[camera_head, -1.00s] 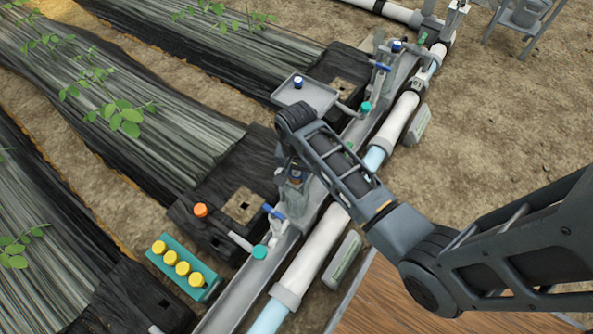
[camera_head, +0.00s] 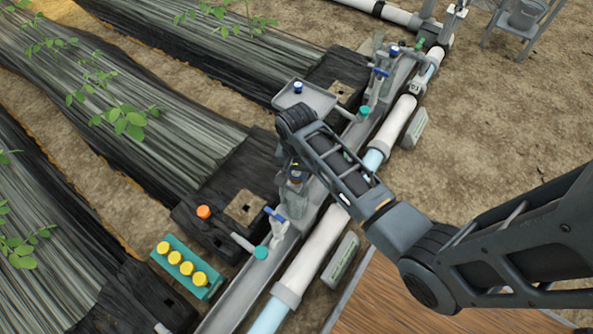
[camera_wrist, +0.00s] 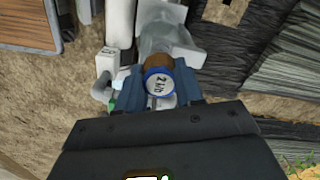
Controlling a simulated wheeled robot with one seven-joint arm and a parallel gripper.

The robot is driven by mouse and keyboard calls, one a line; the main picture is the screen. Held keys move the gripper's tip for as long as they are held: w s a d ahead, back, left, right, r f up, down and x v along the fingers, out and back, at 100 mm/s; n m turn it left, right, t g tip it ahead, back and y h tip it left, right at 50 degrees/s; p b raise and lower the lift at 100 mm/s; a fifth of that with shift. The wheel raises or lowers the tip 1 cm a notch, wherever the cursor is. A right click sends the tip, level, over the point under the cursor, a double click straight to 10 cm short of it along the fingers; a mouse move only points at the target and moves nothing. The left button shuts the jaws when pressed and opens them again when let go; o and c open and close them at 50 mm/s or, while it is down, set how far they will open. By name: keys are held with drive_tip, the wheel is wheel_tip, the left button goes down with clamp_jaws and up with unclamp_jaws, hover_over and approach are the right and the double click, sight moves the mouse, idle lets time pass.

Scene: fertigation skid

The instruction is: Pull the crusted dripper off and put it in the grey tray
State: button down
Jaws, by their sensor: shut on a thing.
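My gripper (camera_head: 294,170) is shut on the crusted dripper (camera_wrist: 158,84), with a finger on either side of it in the wrist view. The dripper has a white face with dark lettering that looks like "2 L/h", a blue rim and a brown crusted side. A pale, see-through fitting (camera_wrist: 165,35) shows close beyond it; I cannot tell whether the two touch. In the head view my gripper hides most of the dripper. The grey tray (camera_head: 320,103) is beyond my gripper, and a small blue-and-white dripper (camera_head: 298,87) stands in it.
A teal rack (camera_head: 214,289) holds several yellow-capped pieces. An orange cap (camera_head: 203,212) sits on the black bed end. Blue-handled valves (camera_head: 275,215) and teal caps (camera_head: 260,253) line the grey channel beside the white pipe (camera_head: 312,250). Bare soil is at right.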

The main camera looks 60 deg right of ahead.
sight(296, 172)
wheel_tip(296, 172, up, 6)
drive_tip(key=p, duration=0.7)
drive_tip(key=shift+r+p, duration=0.15)
drive_tip(key=shift+p, duration=0.15)
